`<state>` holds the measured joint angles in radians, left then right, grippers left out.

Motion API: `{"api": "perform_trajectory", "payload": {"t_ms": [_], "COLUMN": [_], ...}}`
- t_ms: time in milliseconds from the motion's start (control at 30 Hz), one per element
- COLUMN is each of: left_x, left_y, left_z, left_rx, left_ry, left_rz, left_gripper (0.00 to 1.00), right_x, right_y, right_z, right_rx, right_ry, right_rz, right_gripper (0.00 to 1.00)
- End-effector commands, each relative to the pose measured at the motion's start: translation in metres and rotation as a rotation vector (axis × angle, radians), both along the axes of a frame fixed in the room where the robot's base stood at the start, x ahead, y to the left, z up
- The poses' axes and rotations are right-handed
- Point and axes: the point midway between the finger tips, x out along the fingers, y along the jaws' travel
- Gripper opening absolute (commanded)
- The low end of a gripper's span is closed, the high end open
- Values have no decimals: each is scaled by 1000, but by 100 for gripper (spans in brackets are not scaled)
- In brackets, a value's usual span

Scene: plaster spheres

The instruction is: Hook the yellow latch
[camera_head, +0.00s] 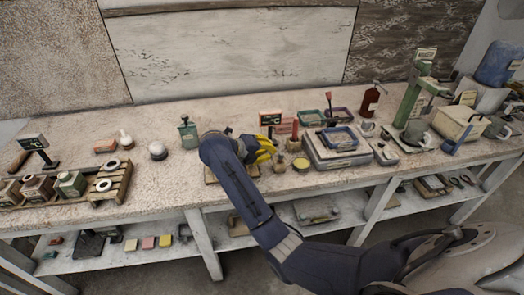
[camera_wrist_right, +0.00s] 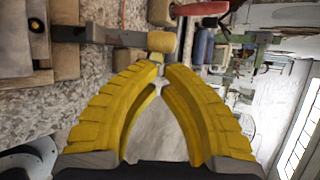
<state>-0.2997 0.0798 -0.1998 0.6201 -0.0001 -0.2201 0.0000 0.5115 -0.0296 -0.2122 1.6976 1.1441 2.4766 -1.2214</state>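In the right wrist view, a mustard-yellow block (camera_wrist_right: 162,42) sits at the end of a dark bar (camera_wrist_right: 95,35) that runs in from the left; it looks like the yellow latch. My right gripper (camera_wrist_right: 161,67) has its yellow fingertips drawn nearly together just short of this block, with nothing seen between them. I cannot tell whether they touch it. In the head view, my right gripper (camera_head: 272,150) is low over the middle of the bench, and my arm and fingers hide the latch there. A wooden board (camera_head: 211,176) shows partly under my arm. My left gripper is out of view.
On the bench (camera_head: 165,185), a small wooden item (camera_head: 280,163) and a yellow round tin (camera_head: 301,164) stand right of my gripper. Grey cases with a blue tray (camera_head: 340,138) lie farther right. A green jar (camera_head: 188,132) and a white sphere (camera_head: 158,150) are at left.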

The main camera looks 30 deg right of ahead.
Motion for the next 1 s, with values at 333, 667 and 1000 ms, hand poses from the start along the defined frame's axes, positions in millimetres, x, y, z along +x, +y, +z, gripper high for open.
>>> {"api": "perform_trajectory", "payload": {"t_ms": [333, 667, 1000], "left_x": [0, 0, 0], "left_y": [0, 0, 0], "left_z": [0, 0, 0], "left_rx": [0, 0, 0], "left_ry": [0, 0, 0], "left_rz": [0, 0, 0], "left_gripper": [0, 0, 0], "right_x": [5, 6, 5], "right_y": [-25, -31, -33], "right_z": [-15, -19, -19], "right_rx": [-2, 0, -6], "right_ry": [0, 1, 2], "right_rz": [-1, 0, -6], "right_gripper": [0, 0, 0]}}
